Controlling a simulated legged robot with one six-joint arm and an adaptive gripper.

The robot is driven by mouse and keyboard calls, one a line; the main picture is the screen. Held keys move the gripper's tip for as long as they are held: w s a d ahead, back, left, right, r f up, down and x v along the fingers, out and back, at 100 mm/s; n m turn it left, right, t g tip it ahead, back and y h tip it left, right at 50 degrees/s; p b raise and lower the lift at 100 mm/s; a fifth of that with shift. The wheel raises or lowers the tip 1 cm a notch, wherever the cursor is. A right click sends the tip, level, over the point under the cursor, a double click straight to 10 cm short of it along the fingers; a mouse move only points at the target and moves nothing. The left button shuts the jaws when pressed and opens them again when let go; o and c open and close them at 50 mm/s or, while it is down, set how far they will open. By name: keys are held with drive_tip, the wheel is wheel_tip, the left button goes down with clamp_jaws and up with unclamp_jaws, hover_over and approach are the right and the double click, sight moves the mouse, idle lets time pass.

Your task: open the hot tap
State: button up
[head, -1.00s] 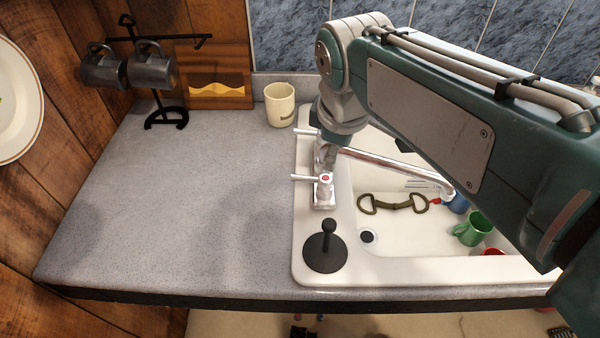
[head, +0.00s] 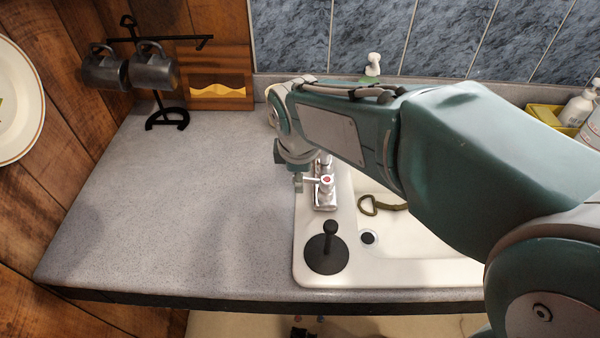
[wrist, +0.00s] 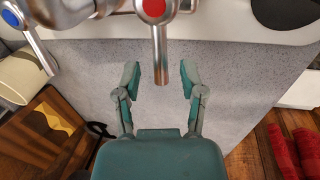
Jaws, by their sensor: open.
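The hot tap (head: 327,181), chrome with a red dot, stands at the left rim of the sink. In the wrist view the hot tap (wrist: 155,10) is at the top, its lever pointing toward me. My gripper (wrist: 159,80) is open, one finger on each side of the lever's end, with gaps visible on both sides. In the head view my gripper (head: 298,182) is just left of the tap, partly hidden by my arm. The cold tap (wrist: 12,18), with a blue dot, is at the upper left of the wrist view.
A black plunger-like object (head: 325,253) stands on the sink's (head: 430,271) front left corner. A cream mug (wrist: 18,78) is beyond the cold tap. A brass bit-like piece (head: 372,206) lies in the basin. Dark mugs (head: 153,68) hang on a stand. The left counter (head: 190,215) is clear.

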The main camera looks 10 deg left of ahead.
drive_tip(key=shift+w+f, duration=0.1)
drive_tip(key=shift+f, duration=0.2)
drive_tip(key=shift+d, duration=0.1)
clamp_jaws()
